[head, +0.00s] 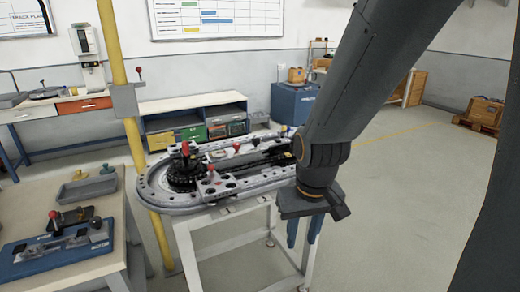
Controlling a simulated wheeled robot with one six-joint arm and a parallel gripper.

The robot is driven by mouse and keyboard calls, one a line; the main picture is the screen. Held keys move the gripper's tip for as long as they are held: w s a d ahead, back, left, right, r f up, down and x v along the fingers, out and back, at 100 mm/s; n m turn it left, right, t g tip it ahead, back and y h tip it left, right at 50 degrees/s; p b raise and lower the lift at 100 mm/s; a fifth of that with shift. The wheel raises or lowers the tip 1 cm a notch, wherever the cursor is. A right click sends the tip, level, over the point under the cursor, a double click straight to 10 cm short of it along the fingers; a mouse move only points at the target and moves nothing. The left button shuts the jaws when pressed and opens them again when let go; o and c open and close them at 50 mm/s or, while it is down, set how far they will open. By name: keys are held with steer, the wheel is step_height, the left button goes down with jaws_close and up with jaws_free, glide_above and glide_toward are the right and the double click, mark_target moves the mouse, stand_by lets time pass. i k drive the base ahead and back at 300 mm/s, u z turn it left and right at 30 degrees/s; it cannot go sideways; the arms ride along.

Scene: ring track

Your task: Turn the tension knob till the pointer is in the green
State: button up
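The ring track (168,205) is a grey oval with many holes, on a white-framed stand. A dark toothed wheel (183,172) with a red-topped post (185,148) sits at its left end. Another small red knob (211,169) stands on a plate near the front, and a red-topped part (237,147) is farther back. I cannot tell which is the tension knob. No pointer or green zone can be made out. My arm hides the track's right end.
A yellow post (133,120) with a grey box (126,100) rises just left of the track. A bench (95,270) at the left holds a blue fixture (55,252) and a grey tray (87,189). A low cabinet (192,103) stands behind.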

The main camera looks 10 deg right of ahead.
mark_target(255, 141)
steer(key=z, duration=0.2)
steer(key=i, duration=1.1)
steer(key=u, duration=0.35)
